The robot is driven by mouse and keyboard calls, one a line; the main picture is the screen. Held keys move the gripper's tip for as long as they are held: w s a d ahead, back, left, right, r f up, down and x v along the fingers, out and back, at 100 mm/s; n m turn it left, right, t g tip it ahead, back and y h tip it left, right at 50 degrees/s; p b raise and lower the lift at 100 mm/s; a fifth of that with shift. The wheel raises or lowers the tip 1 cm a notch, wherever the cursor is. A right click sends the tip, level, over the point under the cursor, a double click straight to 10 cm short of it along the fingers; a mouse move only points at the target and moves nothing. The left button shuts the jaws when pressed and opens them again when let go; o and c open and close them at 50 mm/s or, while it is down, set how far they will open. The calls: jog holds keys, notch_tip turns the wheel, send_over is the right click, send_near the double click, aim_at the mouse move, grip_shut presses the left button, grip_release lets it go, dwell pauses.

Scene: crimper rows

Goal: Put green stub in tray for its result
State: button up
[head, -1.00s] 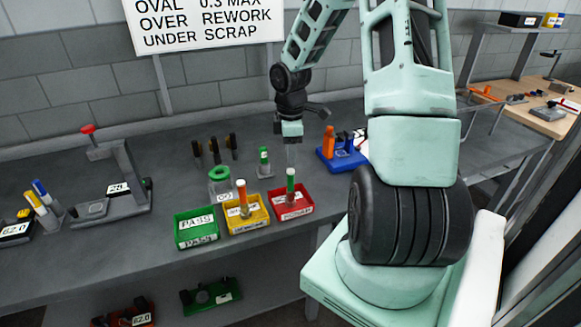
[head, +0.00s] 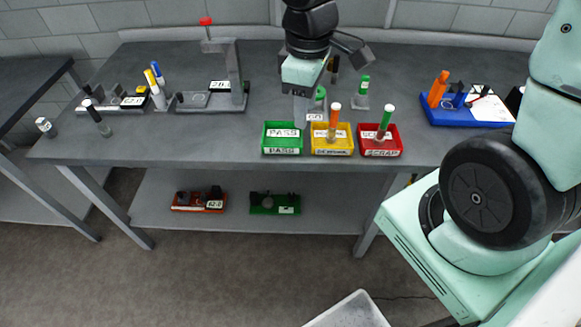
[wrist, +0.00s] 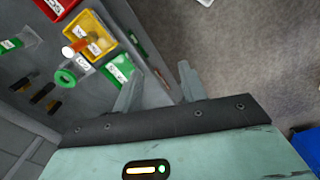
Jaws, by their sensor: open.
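One green-topped stub (head: 385,120) stands upright in the red SCRAP tray (head: 381,152). Another green-topped stub (head: 363,85) stands in a small grey stand behind the trays; it also shows at the left edge of the wrist view (wrist: 8,45). The yellow REWORK tray (head: 332,151) holds an orange-topped stub (head: 334,118). The green PASS tray (head: 282,151) looks empty. My gripper (wrist: 157,88) is open and empty, beside the green tray in the wrist view. In the head view it hangs over the bench behind the green tray, its fingers hard to make out.
A green ring piece (wrist: 65,77) stands close behind the trays. Dark-handled tools (wrist: 43,93) stand farther back. A gauge stand with a red knob (head: 207,22) is at the left, a blue tray (head: 468,116) at the right. The bench between gauge and green tray is clear.

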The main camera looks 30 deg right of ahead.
jog(key=s+a+r, duration=0.2)
jog(key=s+a, duration=0.9)
jog(key=s, duration=0.2)
jog(key=shift+s+y, duration=0.25)
jog(key=shift+y, duration=0.05)
jog(key=shift+r, duration=0.1)
notch_tip(320, 180, down, 5)
jog(key=b, duration=0.5)
jog(key=shift+d+f, duration=0.1)
jog(key=shift+f, duration=0.1)
